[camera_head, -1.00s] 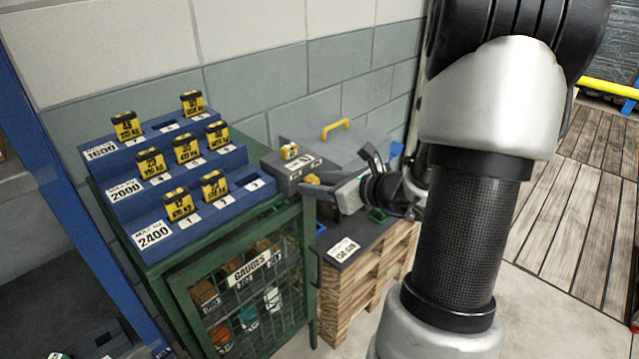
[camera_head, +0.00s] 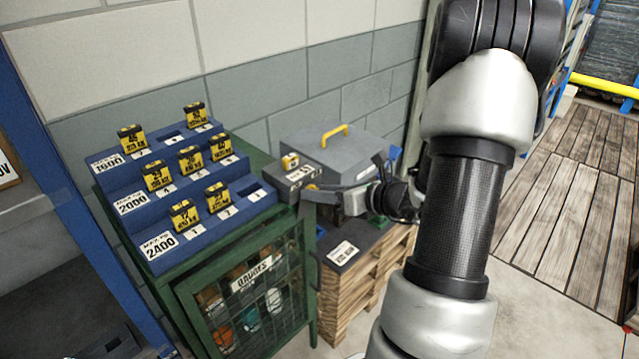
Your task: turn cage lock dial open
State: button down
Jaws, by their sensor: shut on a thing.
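The green cage (camera_head: 313,290) stands at the left of centre, with a mesh door and a GAUGES sign (camera_head: 252,274). The dial's marks cannot be read. The mesh door looks closed, with several orange, white and teal things behind it.
A blue stepped rack (camera_head: 258,192) with several yellow-black blocks stands on the cage. A grey lidded box (camera_head: 335,148) with a yellow handle is behind my gripper. A wooden pallet stack (camera_head: 350,300) stands right of the cage. Plank floor is clear at right.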

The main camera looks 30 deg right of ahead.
jog(key=shift+w+d+f+m+t+y+p, duration=0.1)
jog(key=shift+d+f+m+t+y+p, duration=0.1)
jog(key=shift+m+y+p, duration=1.1)
jog(key=shift+s+d+f+m+t+y+p, duration=0.15)
jog(key=shift+m+y+p, duration=0.5)
jog(key=shift+m+p, duration=1.3)
jog(key=shift+w+d+f+m+t+y+p, duration=0.15)
jog(key=shift+m+y+p, duration=0.85)
jog(key=shift+m, duration=1.25)
jog(key=shift+a, duration=0.15)
jog(key=c, duration=1.5)
grip_release()
jog(key=shift+o, duration=0.2)
jog(key=b+v, duration=0.1)
jog(key=v, duration=1.6)
jog(key=shift+f, duration=0.15)
